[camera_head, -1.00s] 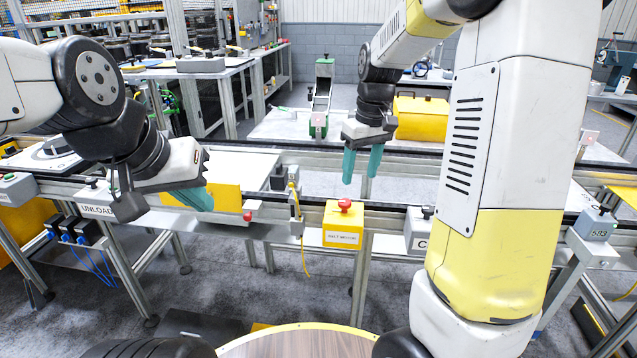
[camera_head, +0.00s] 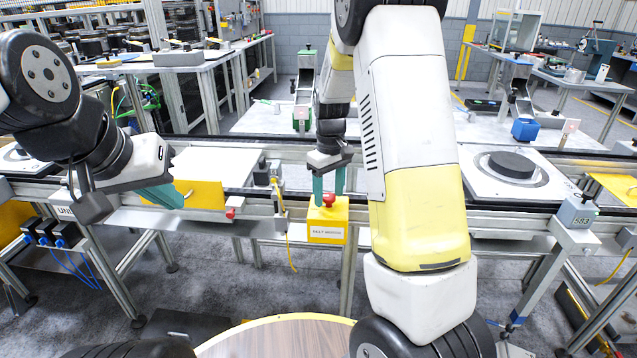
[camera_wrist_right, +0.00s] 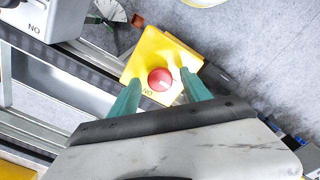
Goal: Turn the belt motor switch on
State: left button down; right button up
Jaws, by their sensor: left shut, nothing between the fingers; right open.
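The belt motor switch is a yellow box (camera_head: 327,232) with a red knob (camera_head: 328,200) on top and a label on its front, fixed to the front rail of the conveyor. My left gripper (camera_head: 178,199) is shut and empty, left of the switch.
The conveyor rail (camera_head: 480,212) runs across the view. A smaller red button (camera_head: 231,213) sits left of the switch. A black disc (camera_head: 511,164) lies on a white plate to the right. A round wooden table (camera_head: 275,340) is in front.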

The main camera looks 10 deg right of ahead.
grip_shut()
jog(key=shift+m, duration=0.3)
jog(key=m, duration=1.3)
jog(key=shift+m, duration=2.1)
